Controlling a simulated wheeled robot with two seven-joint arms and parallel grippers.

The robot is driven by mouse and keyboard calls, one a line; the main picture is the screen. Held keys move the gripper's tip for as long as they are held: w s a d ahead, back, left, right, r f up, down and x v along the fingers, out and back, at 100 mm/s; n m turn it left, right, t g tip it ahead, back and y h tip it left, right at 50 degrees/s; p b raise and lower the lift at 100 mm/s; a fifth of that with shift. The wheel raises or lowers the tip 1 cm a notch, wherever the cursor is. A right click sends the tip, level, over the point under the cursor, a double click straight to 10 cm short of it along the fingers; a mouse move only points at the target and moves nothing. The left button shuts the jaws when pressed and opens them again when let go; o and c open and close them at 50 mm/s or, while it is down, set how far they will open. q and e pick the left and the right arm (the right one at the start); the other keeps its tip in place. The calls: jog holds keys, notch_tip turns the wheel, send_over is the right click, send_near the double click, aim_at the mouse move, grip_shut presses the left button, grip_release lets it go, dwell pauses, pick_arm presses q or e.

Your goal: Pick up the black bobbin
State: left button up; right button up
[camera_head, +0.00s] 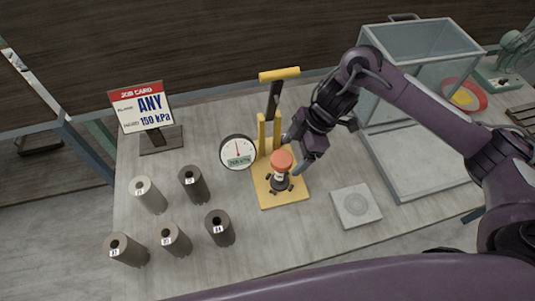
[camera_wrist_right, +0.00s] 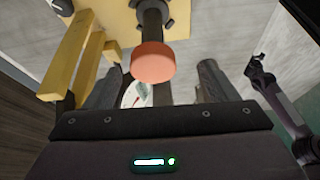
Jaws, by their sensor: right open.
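Several cylindrical bobbins stand on the left of the table. Two are darker than the rest, one at the back (camera_head: 193,184) and one at the front (camera_head: 220,228); I cannot tell which counts as the black one. Both stand upright and apart from my grippers. My right gripper (camera_head: 292,155) is open, beside the yellow press, its fingers around or close to the orange knob (camera_head: 282,160). In the right wrist view the orange knob (camera_wrist_right: 153,63) shows between the two fingers. A dark arm end, seemingly my left gripper (camera_wrist_right: 260,70), shows small at the right there; its jaws are unclear.
Paler bobbins (camera_head: 149,195) stand beside the dark ones. A yellow press (camera_head: 292,198) with a round gauge (camera_head: 237,152) is mid-table. A job card (camera_head: 141,106) stands behind left. A pale square plate (camera_head: 355,205) and a glass case (camera_head: 420,165) are at right.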

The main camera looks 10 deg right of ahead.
aim_at(285, 160)
jog(key=shift+w+a+f, duration=0.1)
jog(key=shift+w+a, duration=0.05)
jog(key=shift+w, duration=0.05)
jog(key=shift+w+a+f, duration=0.1)
jog(key=shift+a+f, duration=0.1)
jog(key=shift+f, duration=0.1)
jog(key=shift+x, duration=0.9)
jog(key=shift+a+f, duration=0.2)
jog(key=p+x, duration=0.1)
jog(key=x, duration=0.2)
jog(key=shift+w+a+f+p, duration=0.15)
jog(key=shift+a+f+p, duration=0.1)
jog(key=shift+a+p, duration=0.15)
jog(key=shift+w+f, duration=0.1)
jog(key=shift+f, duration=0.3)
pick_arm(q)
jog(key=shift+s+d+r, duration=0.1)
jog(key=shift+d+r, duration=0.05)
jog(key=shift+r, duration=0.75)
pick_arm(e)
jog(key=shift+c, duration=0.2)
jog(key=c, duration=1.2)
